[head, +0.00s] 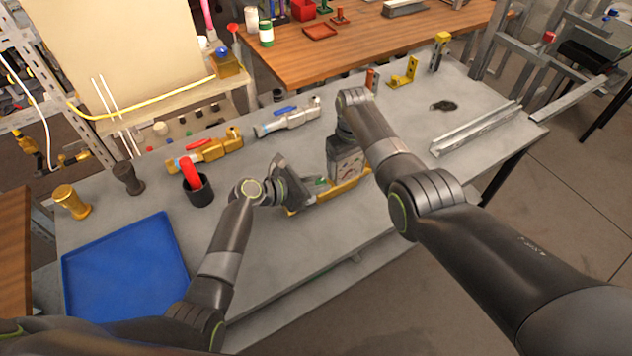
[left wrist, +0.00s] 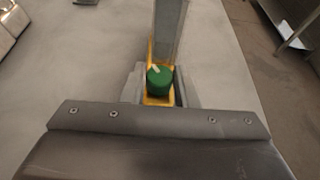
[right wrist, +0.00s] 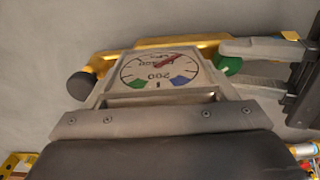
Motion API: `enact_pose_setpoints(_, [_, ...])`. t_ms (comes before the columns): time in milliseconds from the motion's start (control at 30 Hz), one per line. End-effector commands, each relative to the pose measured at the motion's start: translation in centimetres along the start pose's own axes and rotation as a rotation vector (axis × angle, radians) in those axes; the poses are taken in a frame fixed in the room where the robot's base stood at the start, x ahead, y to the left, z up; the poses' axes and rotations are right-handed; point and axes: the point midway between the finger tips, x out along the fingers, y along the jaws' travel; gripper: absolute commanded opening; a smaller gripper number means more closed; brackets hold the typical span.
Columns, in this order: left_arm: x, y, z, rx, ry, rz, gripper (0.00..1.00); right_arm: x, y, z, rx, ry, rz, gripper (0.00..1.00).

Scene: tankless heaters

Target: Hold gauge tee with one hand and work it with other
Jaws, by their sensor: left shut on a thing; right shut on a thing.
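The gauge tee is a brass-coloured body (head: 352,185) low over the grey table, with a round dial (right wrist: 158,70) and a green knob (left wrist: 160,79). My left gripper (head: 314,184) is shut on the tee at its green-knob end; its fingers flank the knob in the left wrist view. My right gripper (head: 346,168) comes down from above and is shut at the gauge. In the right wrist view the dial face shows between its fingers, with a red needle and green and blue bands. A dark round end (right wrist: 82,86) sticks out opposite the green knob. The finger contacts are partly hidden.
A blue tray (head: 125,265) lies at the left. A black cup with a red-handled thing (head: 197,188), a red-handled brass valve (head: 205,150) and a blue-handled valve (head: 287,118) stand behind my left arm. A metal channel (head: 475,130) lies at the right.

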Motion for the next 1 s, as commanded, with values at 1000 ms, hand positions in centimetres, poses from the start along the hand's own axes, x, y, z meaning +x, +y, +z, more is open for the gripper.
enact_pose_setpoints(1000, [0.03,0.67,-0.13,0.150,0.003,-0.361,0.34,-0.08,-0.01,-0.02,-0.002,0.000,0.000,0.30])
